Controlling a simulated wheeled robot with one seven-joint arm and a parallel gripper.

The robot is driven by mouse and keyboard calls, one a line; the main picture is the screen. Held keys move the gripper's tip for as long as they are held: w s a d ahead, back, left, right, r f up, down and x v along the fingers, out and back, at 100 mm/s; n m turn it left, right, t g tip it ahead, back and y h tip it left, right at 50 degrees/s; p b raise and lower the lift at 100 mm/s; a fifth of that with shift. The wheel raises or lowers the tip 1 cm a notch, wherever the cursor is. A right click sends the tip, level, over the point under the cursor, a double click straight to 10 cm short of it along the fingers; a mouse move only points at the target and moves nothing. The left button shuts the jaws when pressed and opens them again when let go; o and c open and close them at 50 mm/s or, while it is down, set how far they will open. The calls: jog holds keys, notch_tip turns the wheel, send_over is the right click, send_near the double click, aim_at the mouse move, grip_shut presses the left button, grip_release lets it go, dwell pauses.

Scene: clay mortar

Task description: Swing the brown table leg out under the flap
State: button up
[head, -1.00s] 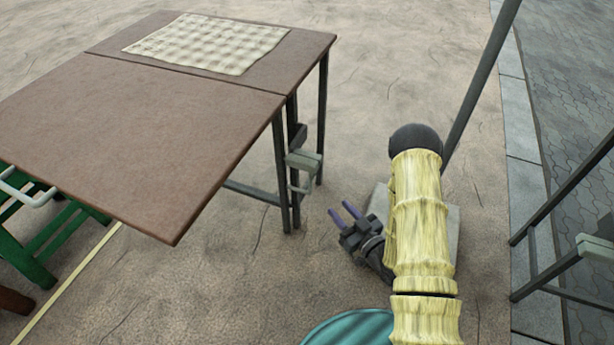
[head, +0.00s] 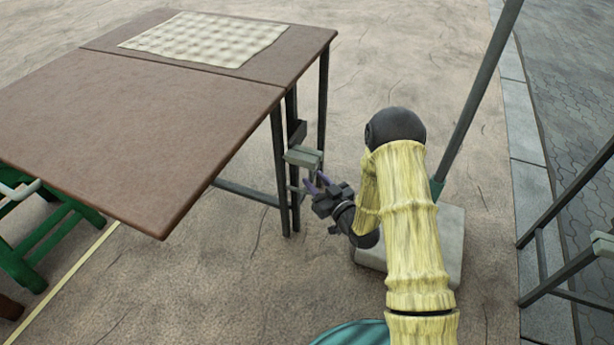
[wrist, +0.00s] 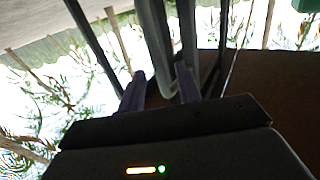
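The brown table (head: 150,120) has a near leaf, the flap (head: 120,150), lying level with the rest of its top. The leg (head: 281,165) is a dark upright bar under the table's right side, close beside another upright. A pale grey block (head: 302,158) with a handle sits on it. My gripper (head: 317,183) is just right of and below the block, its purple fingers apart and pointing at the handle. In the wrist view the open fingers (wrist: 160,86) have a dark bar (wrist: 157,45) between or just beyond them. I cannot tell whether they touch it.
A checked cloth (head: 203,38) lies on the table's far part. A green chair (head: 40,235) stands under the flap's left side. A pole on a pale base (head: 452,240) stands right of my arm. Another dark frame (head: 560,265) is at the far right. Floor is clear below the flap's near edge.

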jog(key=b+x, duration=0.1)
jog(key=x, duration=0.4)
jog(key=shift+c, duration=0.4)
grip_shut()
